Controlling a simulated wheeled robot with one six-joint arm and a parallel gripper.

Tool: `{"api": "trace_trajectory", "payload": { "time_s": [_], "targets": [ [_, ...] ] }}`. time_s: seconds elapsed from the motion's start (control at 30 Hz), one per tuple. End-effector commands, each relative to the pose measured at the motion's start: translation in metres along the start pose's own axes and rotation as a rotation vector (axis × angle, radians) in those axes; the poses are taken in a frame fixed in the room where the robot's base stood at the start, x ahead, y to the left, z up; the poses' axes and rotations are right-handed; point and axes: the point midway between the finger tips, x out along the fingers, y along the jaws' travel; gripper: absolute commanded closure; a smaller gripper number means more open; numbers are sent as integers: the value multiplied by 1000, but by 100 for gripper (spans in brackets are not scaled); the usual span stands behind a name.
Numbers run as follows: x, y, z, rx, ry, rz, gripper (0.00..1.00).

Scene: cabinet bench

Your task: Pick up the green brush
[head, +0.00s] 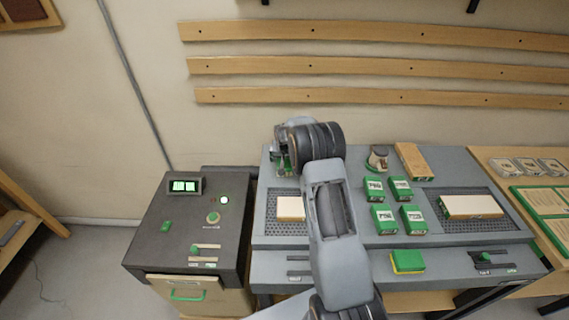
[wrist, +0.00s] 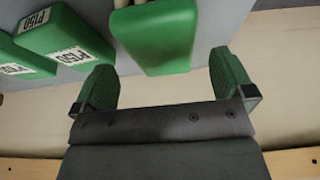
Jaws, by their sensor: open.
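My gripper (wrist: 165,85) has its two green fingers spread apart with nothing between the tips. In the head view my gripper (head: 284,163) is over the back left of the bench, partly hidden by my own wrist. In the head view my arm covers that part of the bench.
Green labelled blocks (wrist: 62,35) lie beside the left finger. Several green blocks (head: 412,219) stand mid-bench. A green-yellow sponge (head: 407,262) lies in front. A small round-bodied item (head: 377,158) and an orange box (head: 413,160) are behind. A dark control cabinet (head: 150,235) stands left.

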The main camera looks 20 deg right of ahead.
Motion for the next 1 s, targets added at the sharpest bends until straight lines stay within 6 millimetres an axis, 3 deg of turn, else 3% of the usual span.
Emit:
{"api": "trace_trajectory", "payload": {
  "time_s": [0.47, 1.0],
  "targets": [
    [48, -2, -2, 2, -1, 1, 0],
    [51, -2, -2, 2, 0, 1, 0]
  ]
}}
